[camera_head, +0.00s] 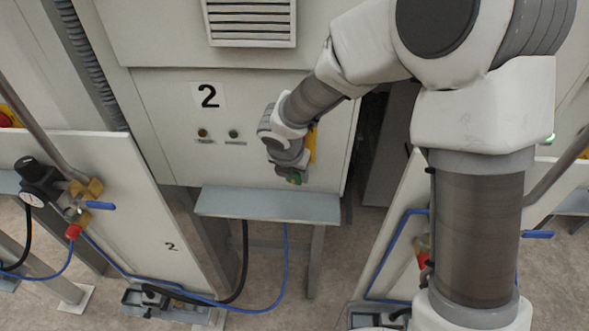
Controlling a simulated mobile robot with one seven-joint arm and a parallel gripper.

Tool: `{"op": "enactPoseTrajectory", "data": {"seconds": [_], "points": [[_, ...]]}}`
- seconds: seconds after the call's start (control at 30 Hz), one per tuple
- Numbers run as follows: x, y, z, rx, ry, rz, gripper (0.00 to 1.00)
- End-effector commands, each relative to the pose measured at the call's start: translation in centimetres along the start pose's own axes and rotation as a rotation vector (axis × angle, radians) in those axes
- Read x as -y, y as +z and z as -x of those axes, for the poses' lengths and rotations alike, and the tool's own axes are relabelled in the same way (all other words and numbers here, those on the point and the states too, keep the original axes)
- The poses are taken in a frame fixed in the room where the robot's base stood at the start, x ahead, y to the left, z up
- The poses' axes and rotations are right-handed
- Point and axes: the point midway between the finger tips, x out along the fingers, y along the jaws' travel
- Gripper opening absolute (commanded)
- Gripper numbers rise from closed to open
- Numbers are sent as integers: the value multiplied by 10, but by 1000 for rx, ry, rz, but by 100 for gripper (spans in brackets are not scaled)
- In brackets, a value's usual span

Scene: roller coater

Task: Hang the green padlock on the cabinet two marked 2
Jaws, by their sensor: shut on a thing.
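The cabinet two (175,125) is pale, with a black "2" on a white label on its front. My arm reaches in from the right. My gripper (288,168) is in front of the lower right part of that cabinet front, just above the grey shelf. It is shut on the green padlock (296,179), of which only a small green part shows at the fingertips. I cannot tell whether the padlock touches the cabinet. A yellow piece (311,146) shows just behind my gripper, mostly hidden, at the cabinet's right side.
A narrow grey shelf (225,203) juts out below the cabinet front. A white panel (115,200) with a gauge and blue-handled valve (98,205) stands at left. Blue and black hoses (286,265) run beneath the shelf. A dark gap lies right of the cabinet.

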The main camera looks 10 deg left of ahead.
Motion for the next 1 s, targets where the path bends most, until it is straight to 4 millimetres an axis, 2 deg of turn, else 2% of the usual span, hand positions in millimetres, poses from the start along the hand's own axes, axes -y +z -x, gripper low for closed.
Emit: {"op": "enactPoseTrajectory", "data": {"seconds": [0.4, 0.43, 0.6, 0.97, 1.0], "points": [[0, -2, -6, 0, 0, 1, 0], [0, -2, -6, 0, 0, 1, 51], [0, -2, -5, 0, 0, 1, 79], [0, -2, -6, 1, 1, 0, 79], [0, -1, -1, 2, 1, 0, 79]]}}
